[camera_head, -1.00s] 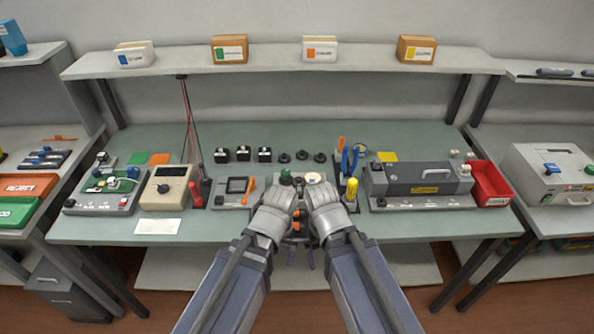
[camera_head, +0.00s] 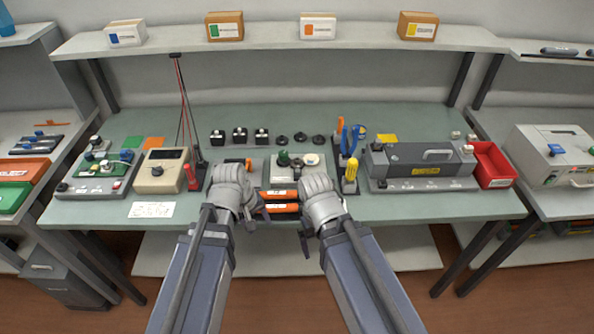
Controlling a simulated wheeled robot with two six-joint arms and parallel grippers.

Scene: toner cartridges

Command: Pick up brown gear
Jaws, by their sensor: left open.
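I cannot pick out a clearly brown gear. Several small dark round parts (camera_head: 300,137) lie in a row at the back middle of the green bench mat; they look black and may be gears. In front of them is a grey fixture with a green knob (camera_head: 283,158) and a cream disc (camera_head: 311,160). My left gripper (camera_head: 258,208) is open and empty, left of the fixture's front. My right gripper (camera_head: 304,222) is right of the fixture's front; its jaws are partly hidden by its own wrist. Neither touches the dark round parts.
Two orange-and-black cartridges (camera_head: 285,208) lie between my grippers. Black cubes (camera_head: 240,135) stand left of the round parts. A beige meter (camera_head: 160,170) is at left; upright tools (camera_head: 349,170), a grey machine (camera_head: 422,165) and a red bin (camera_head: 491,164) are at right. The back of the mat has free room.

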